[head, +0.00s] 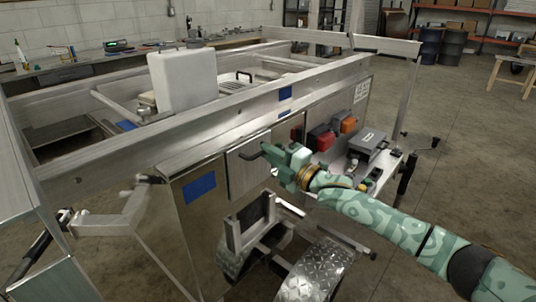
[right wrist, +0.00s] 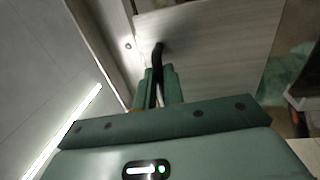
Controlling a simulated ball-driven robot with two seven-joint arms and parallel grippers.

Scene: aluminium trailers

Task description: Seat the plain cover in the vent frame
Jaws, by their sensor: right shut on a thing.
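The plain cover (head: 246,168) is a flat brushed-metal panel with a black handle. It is upright against the trailer's side wall in the head view and fills the upper right of the right wrist view (right wrist: 225,50). My right gripper (head: 272,153) is shut on its black handle (right wrist: 158,55). The vent frame is not clearly seen; the cover seems to hide it, and I cannot tell whether the cover lies flush. A metal strip with a screw (right wrist: 128,46) runs beside the cover's edge. My left gripper is not in view.
Red (head: 322,138) and orange (head: 348,123) lamps and a grey box (head: 368,142) stand on a shelf right of my gripper. A white block (head: 183,80) and a slatted panel with a handle (head: 246,78) lie above. A diamond-plate fender (head: 312,272) is below.

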